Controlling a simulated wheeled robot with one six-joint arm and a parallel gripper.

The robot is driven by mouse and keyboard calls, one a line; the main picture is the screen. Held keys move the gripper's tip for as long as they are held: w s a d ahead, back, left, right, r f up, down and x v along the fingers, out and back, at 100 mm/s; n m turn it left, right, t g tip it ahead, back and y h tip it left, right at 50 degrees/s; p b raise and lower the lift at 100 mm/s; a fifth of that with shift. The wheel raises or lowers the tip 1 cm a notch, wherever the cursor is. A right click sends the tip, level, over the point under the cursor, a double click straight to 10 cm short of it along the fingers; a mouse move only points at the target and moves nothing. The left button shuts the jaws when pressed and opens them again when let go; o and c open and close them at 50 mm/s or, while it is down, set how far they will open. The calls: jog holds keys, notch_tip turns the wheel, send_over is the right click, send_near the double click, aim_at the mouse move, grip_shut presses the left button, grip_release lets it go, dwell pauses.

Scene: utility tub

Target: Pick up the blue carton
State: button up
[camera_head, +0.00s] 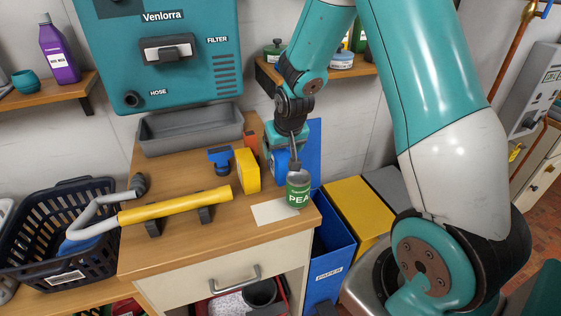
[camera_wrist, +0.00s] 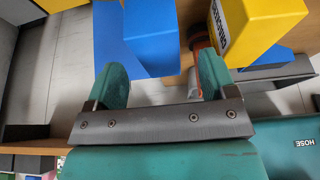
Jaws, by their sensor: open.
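The blue carton (camera_head: 281,164) stands near the right edge of the wooden counter, partly hidden by my gripper and a green can in the camera_head view. In the camera_wrist view the blue carton (camera_wrist: 153,38) lies ahead of the fingertips, roughly in line with the gap between them. My gripper (camera_head: 283,148) is just above and behind the carton. In the camera_wrist view my gripper (camera_wrist: 162,75) has its two teal fingers wide apart, with nothing held between them. Whether a finger touches the carton cannot be told.
A green pea can (camera_head: 298,190) stands close in front of the carton. A yellow box (camera_head: 247,171) and a blue tool (camera_head: 220,160) are to its left. A blue paper bin (camera_head: 332,258) stands beyond the counter's right edge. A white card (camera_head: 274,212) lies on the counter.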

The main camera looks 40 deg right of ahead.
aim_at(281, 153)
jog(key=shift+p+x, duration=0.85)
jog(key=shift+x, duration=1.65)
jog(key=shift+d, duration=0.15)
jog(key=c, duration=1)
